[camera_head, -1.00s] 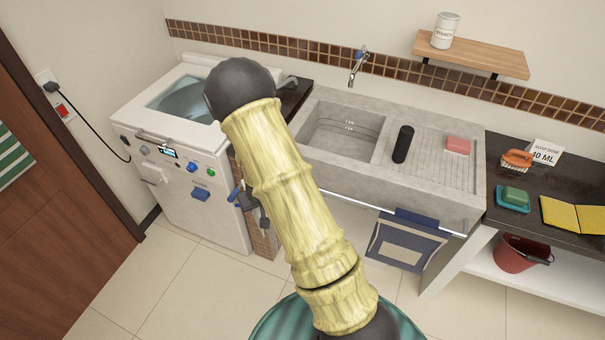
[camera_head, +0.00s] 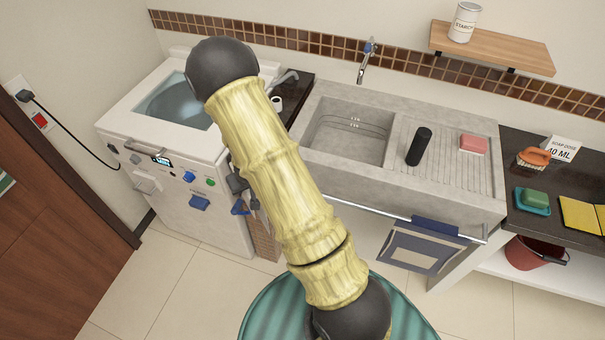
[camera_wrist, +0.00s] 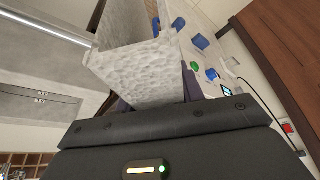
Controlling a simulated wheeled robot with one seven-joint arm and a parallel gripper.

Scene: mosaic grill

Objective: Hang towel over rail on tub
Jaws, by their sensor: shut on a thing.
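In the wrist view my gripper (camera_wrist: 157,96) is shut on a pale grey, rough-textured towel (camera_wrist: 145,72), which sticks out ahead of the fingers as a folded slab. The gripper and the held towel cannot be clearly made out in the head view, where my arm blocks part of the scene. The grey concrete tub (camera_head: 345,182) stands at centre right. A thin metal rail (camera_head: 385,212) runs along its front; it appears as a bright bar (camera_wrist: 45,28) at the wrist view's upper left, apart from the towel. A navy-and-pale panel-like cloth (camera_head: 421,250) hangs at the rail's right part.
A white washing machine (camera_head: 180,215) stands left of the tub. A black cylinder (camera_head: 419,146) and pink soap (camera_head: 473,144) sit on the washboard. A dark counter (camera_head: 560,220) and a red bucket (camera_head: 525,254) are at right. Tiled floor (camera_head: 165,290) is clear in front.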

